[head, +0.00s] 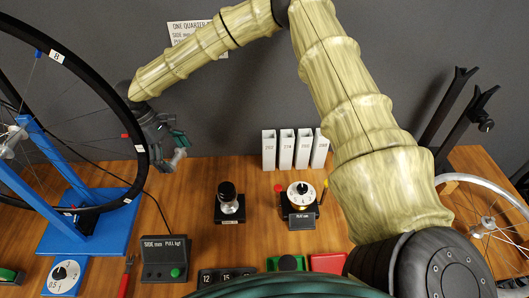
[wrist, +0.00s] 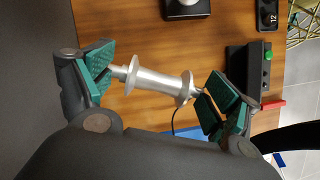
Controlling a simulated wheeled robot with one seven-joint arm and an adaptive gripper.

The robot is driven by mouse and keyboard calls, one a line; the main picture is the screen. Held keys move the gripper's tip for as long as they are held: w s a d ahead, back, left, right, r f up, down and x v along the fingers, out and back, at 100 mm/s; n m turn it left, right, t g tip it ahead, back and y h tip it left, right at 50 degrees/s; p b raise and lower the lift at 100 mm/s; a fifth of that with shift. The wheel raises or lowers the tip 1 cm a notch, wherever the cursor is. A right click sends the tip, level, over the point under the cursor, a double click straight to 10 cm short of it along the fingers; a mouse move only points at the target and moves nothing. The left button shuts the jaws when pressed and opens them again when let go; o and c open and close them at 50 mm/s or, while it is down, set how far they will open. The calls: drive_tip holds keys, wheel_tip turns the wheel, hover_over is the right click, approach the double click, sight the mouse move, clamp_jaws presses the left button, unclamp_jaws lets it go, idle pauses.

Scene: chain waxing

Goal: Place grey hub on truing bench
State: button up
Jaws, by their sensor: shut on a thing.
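The grey hub (wrist: 155,82), a silver spool with two flanges, lies between the green pads of my gripper (wrist: 162,85) in the wrist view. The pads close on its axle ends. In the head view my gripper (head: 172,143) is at the left, next to the black wheel's rim, and the hub (head: 178,159) shows small below it. The hub appears to be above the wooden bench (head: 185,215), which also shows in the wrist view (wrist: 150,35). The hub's end faces are partly hidden by the pads.
A large black-rimmed wheel (head: 143,165) stands in a blue truing stand (head: 110,235) at the left. A grey box with a green button (head: 165,258), a black post (head: 228,200), a dial gauge (head: 301,194) and white tubes (head: 287,150) stand on the bench. Bare wood lies left of the post.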

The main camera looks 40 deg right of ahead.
drive_tip(key=shift+f+b, duration=1.35)
drive_tip(key=shift+f, duration=0.55)
approach(192, 191)
drive_tip(key=shift+b+x, duration=0.4)
drive_tip(key=shift+x, duration=2.05)
drive_tip(key=shift+w+f, duration=0.1)
drive_tip(key=o, duration=0.8)
drive_tip(key=shift+f, duration=0.1)
drive_tip(key=shift+o, duration=0.4)
drive_tip(key=v, duration=1.2)
drive_tip(key=shift+p, duration=0.4)
drive_tip(key=shift+d, duration=0.1)
